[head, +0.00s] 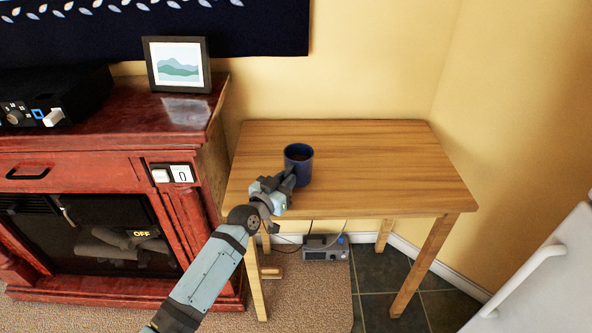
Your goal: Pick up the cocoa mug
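The cocoa mug (302,168) is dark blue with a dark brown inside. It stands upright on the left part of the wooden table (385,165), near the front edge. My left gripper (288,178) is at the mug's front left side, very close to it and covering part of that side. I cannot tell whether its fingers touch the mug, or whether they are open or shut. My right gripper is not in view.
A red wooden cabinet (190,145) with a black-fronted fireplace stands left of the table. A picture frame (178,65) is on top of it. A grey device (326,247) lies under the table. A white door (545,275) is at the lower right. The table's right side is clear.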

